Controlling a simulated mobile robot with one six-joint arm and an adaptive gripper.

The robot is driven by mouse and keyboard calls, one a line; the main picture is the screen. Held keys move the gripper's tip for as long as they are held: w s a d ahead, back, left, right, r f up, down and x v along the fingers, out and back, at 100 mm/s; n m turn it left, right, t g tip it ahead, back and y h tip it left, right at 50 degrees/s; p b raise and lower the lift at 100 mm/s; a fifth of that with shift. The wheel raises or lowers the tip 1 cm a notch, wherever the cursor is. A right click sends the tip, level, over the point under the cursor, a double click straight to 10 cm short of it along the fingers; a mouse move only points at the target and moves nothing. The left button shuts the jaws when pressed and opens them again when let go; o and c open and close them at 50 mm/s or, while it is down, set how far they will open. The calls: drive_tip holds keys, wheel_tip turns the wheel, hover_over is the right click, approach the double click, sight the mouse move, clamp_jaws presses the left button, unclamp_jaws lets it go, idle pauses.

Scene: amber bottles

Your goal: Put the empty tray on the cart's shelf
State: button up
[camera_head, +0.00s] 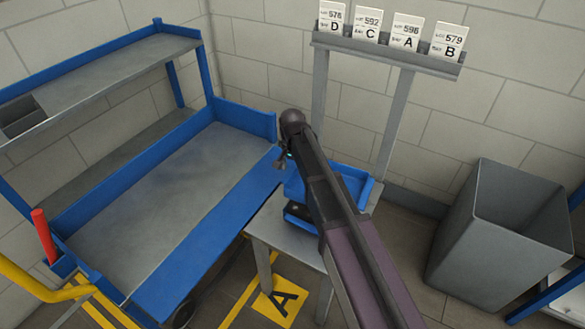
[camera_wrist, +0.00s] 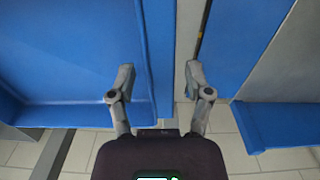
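The blue tray (camera_head: 360,180) sits on a small grey table (camera_head: 262,222), partly hidden behind my arm in the head view. In the wrist view the tray (camera_wrist: 70,50) fills the left side, and the part of its inside that shows is bare. My gripper (camera_wrist: 158,68) is open, with its two fingers on either side of the tray's right wall in the picture. I cannot tell how deep the fingers reach or whether they touch it. The cart (camera_head: 205,265) stands left of the table, with a wide grey lower shelf (camera_head: 150,190) that is empty.
The cart's upper shelf (camera_head: 110,80) has a small dark recess at its left. A rack (camera_head: 390,55) with cards D, C, A and B stands behind the table. A grey bin (camera_head: 485,250) is at right. A yellow floor sign (camera_head: 280,302) marked A lies in front.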

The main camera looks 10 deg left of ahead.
drive_tip(key=shift+f, duration=0.15)
drive_tip(key=shift+f+b, duration=0.15)
drive_tip(key=shift+b, duration=0.15)
wheel_tip(320, 180, up, 14)
drive_tip(key=p, duration=1.4)
idle(0.8)
drive_tip(key=s+d+n, duration=0.1)
drive_tip(key=s+d, duration=0.4)
drive_tip(key=d, duration=0.5)
drive_tip(key=s+d+n, duration=0.1)
drive_tip(key=s+d, duration=0.5)
drive_tip(key=d, duration=0.4)
drive_tip(key=s+d+n, duration=0.1)
drive_tip(key=s+d, duration=0.4)
drive_tip(key=d, duration=0.5)
drive_tip(key=shift+s+d, duration=0.15)
drive_tip(key=shift+d, duration=0.2)
